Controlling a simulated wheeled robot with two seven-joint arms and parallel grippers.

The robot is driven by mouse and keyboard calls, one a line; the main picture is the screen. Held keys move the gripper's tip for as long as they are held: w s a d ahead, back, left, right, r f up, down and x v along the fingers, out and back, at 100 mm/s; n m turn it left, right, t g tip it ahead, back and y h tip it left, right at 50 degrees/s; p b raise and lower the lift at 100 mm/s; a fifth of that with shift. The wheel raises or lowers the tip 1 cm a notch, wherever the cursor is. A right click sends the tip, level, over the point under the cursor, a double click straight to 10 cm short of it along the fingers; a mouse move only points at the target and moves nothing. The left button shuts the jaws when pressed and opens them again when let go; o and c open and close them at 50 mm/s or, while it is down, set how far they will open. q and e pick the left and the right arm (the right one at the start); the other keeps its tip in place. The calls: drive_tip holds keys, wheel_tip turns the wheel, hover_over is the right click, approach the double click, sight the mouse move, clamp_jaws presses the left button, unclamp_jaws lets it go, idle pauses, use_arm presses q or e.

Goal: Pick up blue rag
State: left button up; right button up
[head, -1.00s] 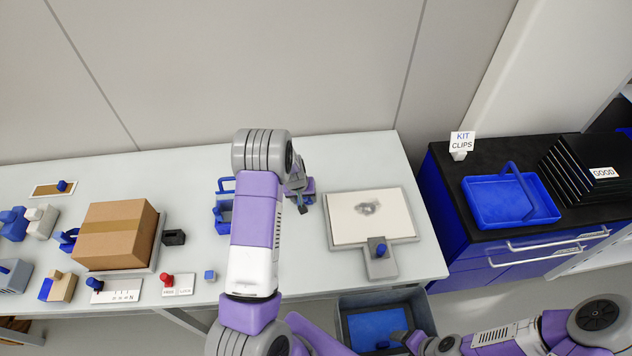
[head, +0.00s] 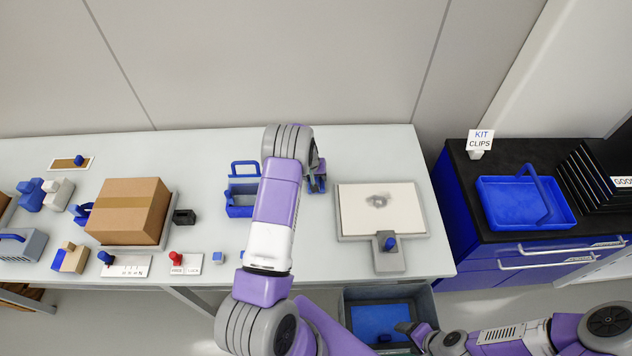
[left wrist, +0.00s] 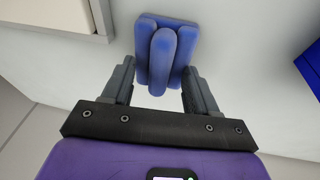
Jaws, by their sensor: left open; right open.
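The blue rag (left wrist: 164,52) shows in the left wrist view as a folded blue bundle with a raised ridge, lying on the pale table. My left gripper (left wrist: 158,92) is open, with its fingers either side of the rag's near end and no clear grip on it. In the head view my left gripper (head: 317,180) is low over the table, left of the white board, largely hidden by my own arm; a bit of blue shows beside it. My right gripper (head: 404,328) is open and empty near the grey bin at the bottom.
A blue caddy (head: 241,200) stands left of my left arm. The framed white board (head: 380,208) is to the right. A cardboard box (head: 128,210) and small blocks fill the left side. A blue tray (head: 525,205) is on the black-topped cabinet. A grey bin (head: 350,296) is below the table edge.

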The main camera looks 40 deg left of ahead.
use_arm(q)
drive_tip(key=shift+f+b, duration=0.3)
drive_tip(key=shift+b, duration=0.2)
idle(0.3)
clamp_jaws()
idle(0.5)
